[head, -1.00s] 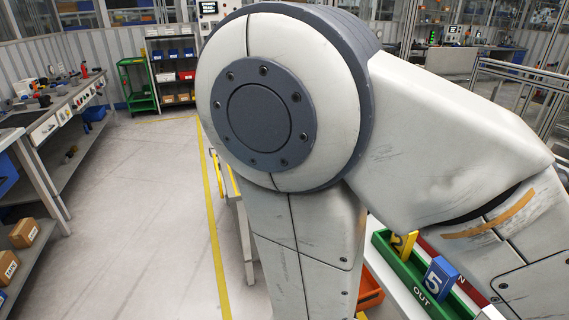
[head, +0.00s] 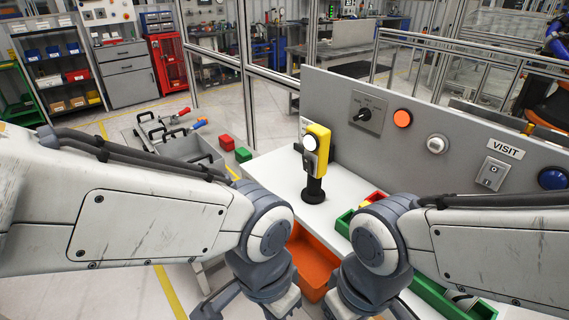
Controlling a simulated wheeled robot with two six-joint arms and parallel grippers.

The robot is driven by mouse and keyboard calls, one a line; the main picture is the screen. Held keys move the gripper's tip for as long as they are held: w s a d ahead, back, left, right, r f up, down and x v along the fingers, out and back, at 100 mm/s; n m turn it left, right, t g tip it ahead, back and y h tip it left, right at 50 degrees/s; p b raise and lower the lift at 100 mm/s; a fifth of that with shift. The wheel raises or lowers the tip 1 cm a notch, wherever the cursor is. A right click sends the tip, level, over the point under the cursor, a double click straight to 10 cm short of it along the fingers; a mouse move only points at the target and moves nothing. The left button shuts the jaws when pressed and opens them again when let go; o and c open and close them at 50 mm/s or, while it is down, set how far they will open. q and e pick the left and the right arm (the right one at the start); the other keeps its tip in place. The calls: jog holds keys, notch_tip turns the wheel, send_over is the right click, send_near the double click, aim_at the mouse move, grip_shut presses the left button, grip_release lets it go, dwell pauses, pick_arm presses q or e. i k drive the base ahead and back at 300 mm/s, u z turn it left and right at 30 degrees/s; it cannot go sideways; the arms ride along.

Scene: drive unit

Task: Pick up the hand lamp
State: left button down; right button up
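The hand lamp (head: 318,150) is yellow with a round white lens and a black handle. It stands upright on a round black base on the white tabletop (head: 272,170), near the middle of the head view. My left gripper (head: 248,304) is at the bottom edge, below and left of the lamp. My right gripper (head: 365,305) is at the bottom edge, below and right of it. Both are apart from the lamp. Their fingertips are cut off by the frame, so their opening is unclear.
A grey panel (head: 440,115) with a switch, buttons and a VISIT label stands behind the table. An orange bin (head: 312,262) hangs between my arms. A green tray (head: 432,290) lies partly behind my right arm. A grey box with handled tools (head: 180,150) is at left.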

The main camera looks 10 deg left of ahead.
aim_at(317, 140)
jog(key=k, duration=0.5)
jog(key=u, duration=1.05)
jog(key=i, duration=0.75)
jog(key=z, duration=0.75)
